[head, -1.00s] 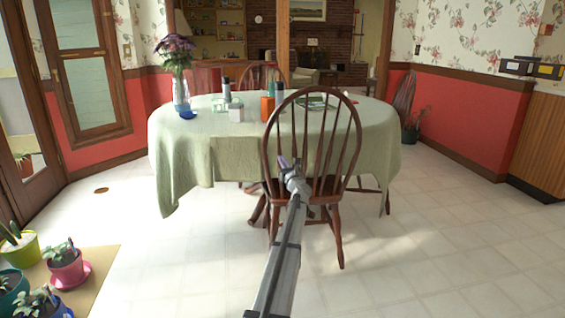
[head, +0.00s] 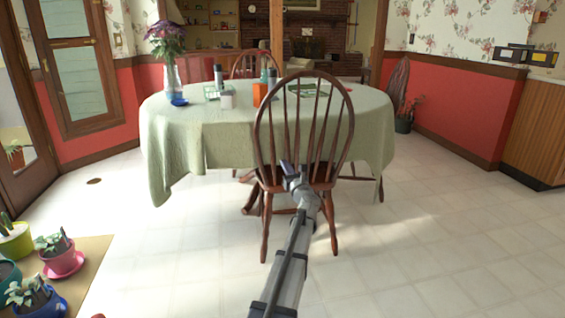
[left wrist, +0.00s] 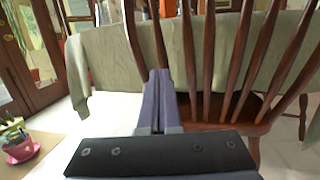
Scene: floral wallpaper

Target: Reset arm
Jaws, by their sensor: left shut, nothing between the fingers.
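My left gripper (head: 288,167) is in front of the back of a brown wooden chair (head: 263,130) in the head view. Its fingers are shut together with nothing between them. In the left wrist view the closed purple-grey fingers (left wrist: 158,90) point at the chair's spindles (left wrist: 188,60). I cannot tell whether the fingertips touch the chair. My left arm reaches forward from the bottom of the head view. My right gripper is not in view.
A table with a green cloth (head: 190,140) stands behind the chair, with a flower vase (head: 172,80) and an orange box (head: 260,94). Potted plants (head: 62,262) stand at lower left. A wooden cabinet (head: 535,135) is at right. The floor right of the chair is clear.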

